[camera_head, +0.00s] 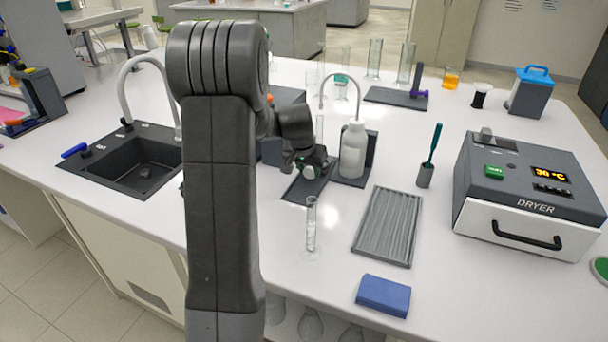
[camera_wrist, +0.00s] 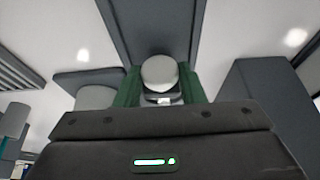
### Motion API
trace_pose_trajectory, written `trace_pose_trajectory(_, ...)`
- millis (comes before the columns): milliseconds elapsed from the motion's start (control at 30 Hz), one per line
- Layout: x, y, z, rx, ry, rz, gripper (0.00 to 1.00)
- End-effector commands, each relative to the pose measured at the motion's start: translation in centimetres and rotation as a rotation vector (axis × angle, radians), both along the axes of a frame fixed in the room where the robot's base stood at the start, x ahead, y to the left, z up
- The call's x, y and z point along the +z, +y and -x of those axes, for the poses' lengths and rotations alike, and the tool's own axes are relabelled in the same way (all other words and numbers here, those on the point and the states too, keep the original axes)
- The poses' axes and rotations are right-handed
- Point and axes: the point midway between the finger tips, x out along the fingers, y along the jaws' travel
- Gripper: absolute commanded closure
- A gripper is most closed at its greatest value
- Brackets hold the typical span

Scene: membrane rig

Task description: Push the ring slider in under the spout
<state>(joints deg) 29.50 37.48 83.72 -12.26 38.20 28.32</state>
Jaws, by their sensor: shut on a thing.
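My gripper (camera_head: 311,170) is low over a dark flat base plate (camera_head: 301,190) near the middle of the bench. In the wrist view its green fingers (camera_wrist: 159,84) are shut on a pale round knob (camera_wrist: 160,72), which I take to be the ring slider's. A dark track (camera_wrist: 158,28) runs away beyond the knob. The ring itself is hidden or too small to make out. Whether the slider lies under the spout I cannot tell.
A glass cylinder (camera_head: 311,228) stands just in front of my gripper. A grey ribbed tray (camera_head: 389,226) and blue cloth (camera_head: 383,296) lie to the right, with a dryer (camera_head: 528,195) beyond. A sink (camera_head: 139,165) is on the left. My arm hides part of the bench.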

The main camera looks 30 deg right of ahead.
Motion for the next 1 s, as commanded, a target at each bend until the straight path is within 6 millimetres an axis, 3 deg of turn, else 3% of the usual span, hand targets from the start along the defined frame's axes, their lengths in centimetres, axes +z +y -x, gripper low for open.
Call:
trace_pose_trajectory(467,0.25,-0.96,-0.91,0.002,-0.008,0.005,1.0)
trace_pose_trajectory(500,0.27,-0.98,-0.93,0.002,-0.008,0.006,0.62)
trace_pose_trajectory(600,0.23,-0.96,-0.9,0.002,-0.007,0.005,0.43)
trace_pose_trajectory(1000,0.65,-0.67,-0.63,0.002,-0.004,0.002,0.43)
